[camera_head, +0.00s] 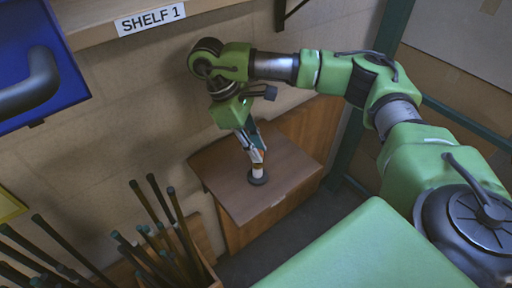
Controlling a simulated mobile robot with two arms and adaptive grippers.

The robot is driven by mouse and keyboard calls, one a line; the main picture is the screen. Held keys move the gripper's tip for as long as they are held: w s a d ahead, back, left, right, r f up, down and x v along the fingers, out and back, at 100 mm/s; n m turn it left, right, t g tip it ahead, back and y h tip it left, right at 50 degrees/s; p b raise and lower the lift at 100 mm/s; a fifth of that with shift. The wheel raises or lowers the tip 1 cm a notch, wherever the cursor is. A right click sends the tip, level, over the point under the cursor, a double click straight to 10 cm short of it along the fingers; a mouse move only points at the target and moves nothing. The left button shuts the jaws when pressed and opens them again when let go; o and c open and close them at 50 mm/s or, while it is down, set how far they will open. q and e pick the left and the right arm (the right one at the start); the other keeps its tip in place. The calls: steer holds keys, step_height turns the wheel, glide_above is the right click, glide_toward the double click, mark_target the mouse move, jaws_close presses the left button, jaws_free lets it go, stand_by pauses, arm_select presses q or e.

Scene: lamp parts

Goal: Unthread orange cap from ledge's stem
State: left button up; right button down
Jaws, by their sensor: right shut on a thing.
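The ledge (222,181) is a brown wooden box top against the wall, in the middle of the head view. A short pale stem (258,170) stands upright on it, on a round dark base (257,180). My right gripper (258,157) comes down from above and is shut at the top of the stem. The orange cap is small and mostly hidden between the fingers; I cannot tell how far it is threaded. My left gripper is not in view.
A wooden bin (206,268) with several dark rods (160,200) stands at the lower left. A shelf labelled SHELF 1 (150,20) is above. A blue panel with a dark handle (30,85) is at the upper left. The ledge top around the stem is clear.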

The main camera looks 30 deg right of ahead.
steer(key=c, duration=2)
jaws_free()
steer(key=shift+o, duration=0.2)
steer(key=m+y, duration=0.1)
steer(key=m, duration=0.2)
steer(key=shift+d+f+m+g, duration=0.1)
steer(key=shift+m+g, duration=0.2)
steer(key=m+y, duration=0.1)
steer(key=m, duration=0.2)
steer(key=shift+d+g+y+b, duration=0.1)
steer(key=shift+g+y+b, duration=0.2)
steer(key=shift+b, duration=0.1)
steer(key=shift+c, duration=0.4)
